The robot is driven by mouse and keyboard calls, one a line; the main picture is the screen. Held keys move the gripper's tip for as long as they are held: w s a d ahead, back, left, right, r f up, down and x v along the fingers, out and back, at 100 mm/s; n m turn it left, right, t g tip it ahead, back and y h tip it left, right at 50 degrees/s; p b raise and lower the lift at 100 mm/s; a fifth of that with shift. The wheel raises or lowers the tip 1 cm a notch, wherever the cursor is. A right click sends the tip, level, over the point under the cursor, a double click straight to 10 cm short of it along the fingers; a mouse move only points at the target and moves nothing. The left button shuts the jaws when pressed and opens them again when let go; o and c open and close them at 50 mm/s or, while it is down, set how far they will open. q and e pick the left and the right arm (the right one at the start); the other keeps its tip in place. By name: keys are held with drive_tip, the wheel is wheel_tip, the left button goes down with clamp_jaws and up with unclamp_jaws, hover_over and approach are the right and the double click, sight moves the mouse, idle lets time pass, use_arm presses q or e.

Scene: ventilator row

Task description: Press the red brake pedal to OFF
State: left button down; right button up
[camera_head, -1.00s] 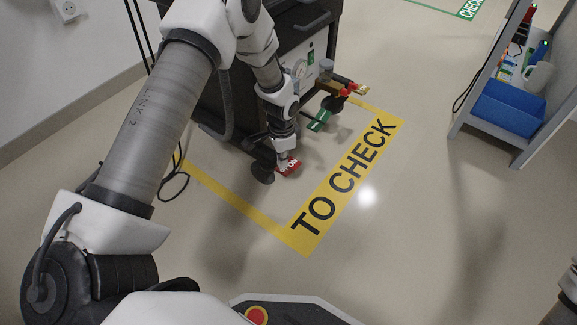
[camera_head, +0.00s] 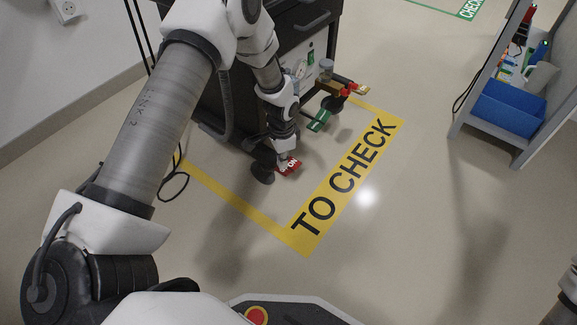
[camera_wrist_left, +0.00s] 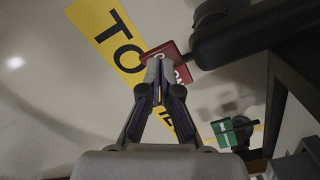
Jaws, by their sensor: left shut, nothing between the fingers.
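The red brake pedal (camera_head: 291,167) with white "ON" lettering sits low at the near corner of the dark cart, beside a caster. It also shows in the left wrist view (camera_wrist_left: 181,72), where my fingertips cover part of the lettering. My left gripper (camera_head: 284,159) points down at the pedal, fingers shut and empty. In the left wrist view the closed fingertips (camera_wrist_left: 160,64) overlap the red plate; they look at or just above its surface, and I cannot tell whether they touch.
The dark cart (camera_head: 222,95) stands close behind my left arm. A green pedal (camera_head: 320,120) is farther along its base. A yellow "TO CHECK" floor marking (camera_head: 345,180) lies in front. A shelf with a blue bin (camera_head: 508,107) stands at right; the floor between is clear.

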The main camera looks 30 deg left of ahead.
sight(283, 170)
use_arm(q)
drive_tip(key=shift+f+b, duration=0.8)
drive_tip(key=shift+f, duration=0.95)
wheel_tip(283, 170, up, 8)
drive_tip(key=p, duration=0.7)
drive_tip(key=shift+f+p, duration=0.25)
drive_tip(key=shift+p, duration=0.1)
drive_tip(key=shift+f, duration=0.2)
